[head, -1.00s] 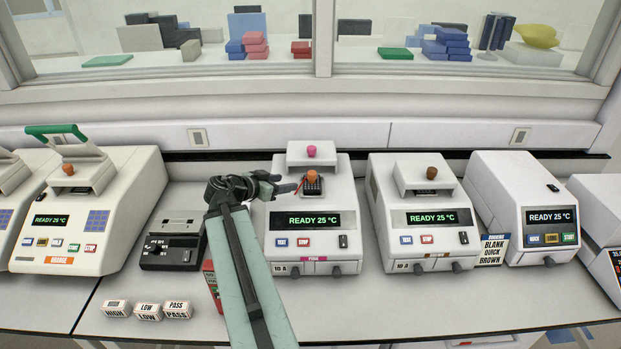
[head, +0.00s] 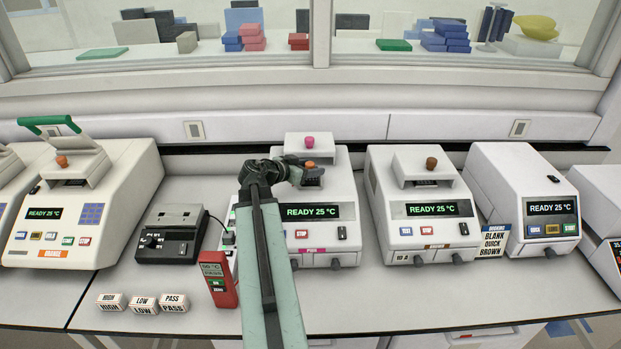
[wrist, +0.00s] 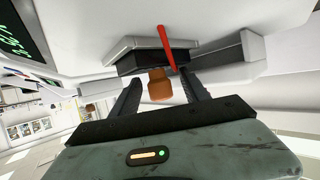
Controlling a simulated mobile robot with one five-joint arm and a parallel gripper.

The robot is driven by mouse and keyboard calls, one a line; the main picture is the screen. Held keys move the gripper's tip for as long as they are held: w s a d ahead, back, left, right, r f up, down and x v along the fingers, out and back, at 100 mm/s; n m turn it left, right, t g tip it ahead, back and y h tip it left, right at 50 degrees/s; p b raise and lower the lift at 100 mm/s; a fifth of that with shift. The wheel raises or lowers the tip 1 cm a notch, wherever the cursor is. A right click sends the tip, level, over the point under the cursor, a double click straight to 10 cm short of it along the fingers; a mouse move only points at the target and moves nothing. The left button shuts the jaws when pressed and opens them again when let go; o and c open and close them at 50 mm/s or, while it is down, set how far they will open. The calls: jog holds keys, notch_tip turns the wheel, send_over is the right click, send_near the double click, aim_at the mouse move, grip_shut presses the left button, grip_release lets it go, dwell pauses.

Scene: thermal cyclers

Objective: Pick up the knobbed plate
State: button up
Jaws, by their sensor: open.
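The knobbed plate (head: 314,182) is dark with an orange knob (head: 310,164). It sits in the white cycler with the pink label (head: 320,240), below the lid with the pink knob. In the wrist view the orange knob (wrist: 158,92) stands between the two dark fingers, with the dark plate (wrist: 150,61) beyond it. My gripper (wrist: 160,80) is open around the knob; I cannot tell whether either finger touches it. In the head view my gripper (head: 298,171) is at the plate and hides part of it. A thin red strip (wrist: 166,46) crosses beside the knob.
A cycler with a brown knob (head: 431,163) stands to the right, and one with a raised green handle (head: 50,121) to the left. A red handheld meter (head: 219,278) and small labelled blocks (head: 143,304) are in front. The front right of the bench is clear.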

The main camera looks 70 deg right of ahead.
aim_at(310, 163)
grip_shut()
jog(key=shift+r, duration=0.15)
notch_tip(310, 163, up, 10)
jog(key=p, duration=1)
